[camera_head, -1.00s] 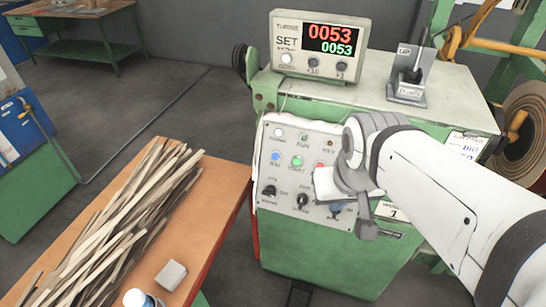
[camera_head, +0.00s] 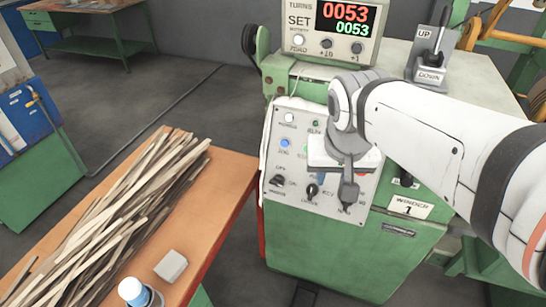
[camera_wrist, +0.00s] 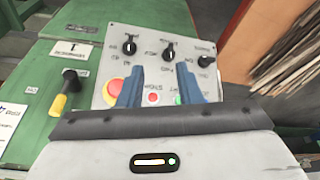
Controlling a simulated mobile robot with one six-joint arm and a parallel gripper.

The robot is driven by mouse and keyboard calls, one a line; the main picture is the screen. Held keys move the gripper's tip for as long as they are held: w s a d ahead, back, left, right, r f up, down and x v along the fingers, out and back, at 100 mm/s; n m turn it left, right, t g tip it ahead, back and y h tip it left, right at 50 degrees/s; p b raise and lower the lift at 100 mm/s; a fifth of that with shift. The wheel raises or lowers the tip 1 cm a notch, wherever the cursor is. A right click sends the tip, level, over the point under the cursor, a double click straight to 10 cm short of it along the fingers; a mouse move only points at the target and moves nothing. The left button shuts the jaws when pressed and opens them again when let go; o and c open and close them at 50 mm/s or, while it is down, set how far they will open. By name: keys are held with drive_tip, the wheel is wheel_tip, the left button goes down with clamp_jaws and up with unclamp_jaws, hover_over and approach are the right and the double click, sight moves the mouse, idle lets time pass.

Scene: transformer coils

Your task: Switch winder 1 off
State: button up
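The grey control panel (camera_head: 330,214) is on the front of the green winder cabinet, beside a label reading WINDER 1 (camera_head: 411,206). Along its lower part are a left black knob (camera_head: 277,181) with OFF and ON marks, a middle knob (camera_head: 311,191) and a right knob. In the wrist view the panel appears turned over, with the left knob (camera_wrist: 205,62) at right and the middle knob (camera_wrist: 168,50). My gripper (camera_wrist: 160,82) is open and empty, its blue fingers in front of the panel around a small red button (camera_wrist: 152,99). It hides part of the panel in the head view (camera_head: 345,175).
A red mushroom button (camera_wrist: 112,92) is close to one finger. A yellow-handled lever (camera_wrist: 66,95) projects beside the panel. A display (camera_head: 333,30) reading 0053 and an UP/DOWN lever (camera_head: 432,60) stand on the cabinet. A bench with wooden strips (camera_head: 115,215) stands left.

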sight(276, 182)
drive_tip(key=o, duration=0.6)
drive_tip(key=w+a+f+m+b, duration=0.1)
drive_tip(key=w+a+f+b, duration=0.2)
drive_tip(key=b, duration=0.2)
drive_tip(key=w+a+f+m+h+b, duration=0.1)
drive_tip(key=w+a+f+b, duration=0.2)
drive_tip(key=w+a+b, duration=0.1)
drive_tip(key=w+a+f+m+b, duration=0.1)
drive_tip(key=w+a+f+b, duration=0.2)
drive_tip(key=w+b, duration=0.1)
drive_tip(key=shift+a+t+b, duration=0.2)
drive_tip(key=shift+t+b, duration=0.1)
drive_tip(key=shift+b, duration=0.5)
drive_tip(key=shift+m, duration=0.3)
drive_tip(key=x, duration=0.2)
drive_tip(key=b+x, duration=0.1)
drive_tip(key=x, duration=0.5)
drive_tip(key=shift+w+a+r+b, duration=0.15)
drive_tip(key=shift+w+a+b, duration=0.15)
drive_tip(key=shift+a+b, duration=0.05)
drive_tip(key=shift+c, duration=0.3)
drive_tip(key=c, duration=1)
